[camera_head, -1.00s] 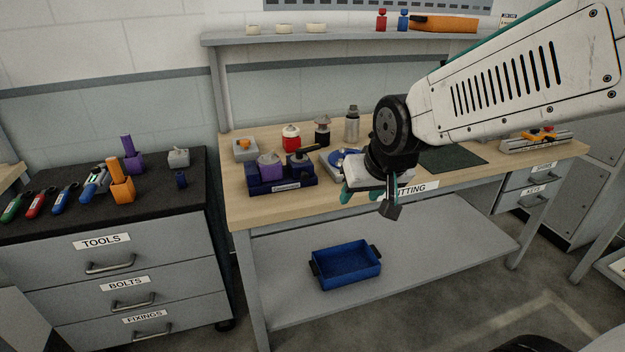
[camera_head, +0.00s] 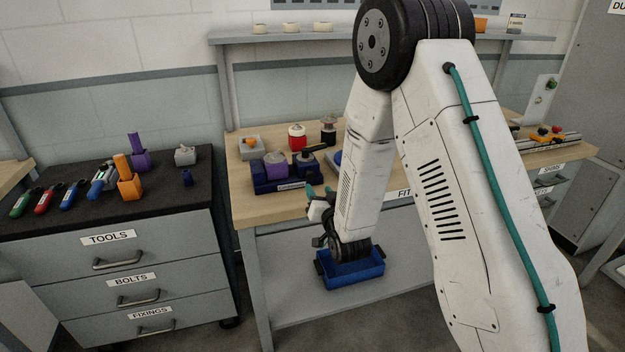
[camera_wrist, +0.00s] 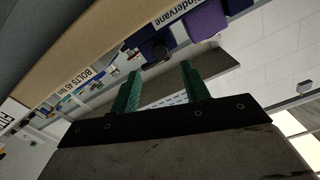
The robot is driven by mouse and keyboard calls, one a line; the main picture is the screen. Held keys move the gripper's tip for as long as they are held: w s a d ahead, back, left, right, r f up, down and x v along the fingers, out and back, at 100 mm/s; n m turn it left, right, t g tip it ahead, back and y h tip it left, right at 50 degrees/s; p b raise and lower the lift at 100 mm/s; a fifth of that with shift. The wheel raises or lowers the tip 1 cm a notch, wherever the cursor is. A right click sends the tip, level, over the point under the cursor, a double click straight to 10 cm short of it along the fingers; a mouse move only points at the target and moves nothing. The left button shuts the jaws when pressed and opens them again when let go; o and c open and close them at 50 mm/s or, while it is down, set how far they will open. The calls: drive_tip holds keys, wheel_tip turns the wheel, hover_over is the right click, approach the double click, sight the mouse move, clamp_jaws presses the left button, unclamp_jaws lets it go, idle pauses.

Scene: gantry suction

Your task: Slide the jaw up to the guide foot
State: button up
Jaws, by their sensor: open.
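A grey rail fixture (camera_head: 550,140) lies at the right end of the bench, with small yellow, orange and red parts on it. It looks like a slide or vice, but at this size I cannot tell which part is the jaw and which the guide foot. My gripper (camera_head: 320,190) is at the bench's front edge, far left of the rail, in front of a dark blue labelled holder. In the wrist view its two teal fingers (camera_wrist: 160,72) are apart with nothing between them. The rail is not identifiable in the wrist view.
The dark blue holder (camera_head: 278,189) carries purple and dark parts. Red and dark jars stand behind it. A blue bin (camera_head: 340,282) sits on the lower shelf below my wrist. A tool cabinet (camera_head: 100,205) stands left. My arm hides the middle of the bench.

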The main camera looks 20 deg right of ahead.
sight(311, 176)
drive_tip(key=w, duration=0.7)
drive_tip(key=shift+w, duration=0.2)
clamp_jaws()
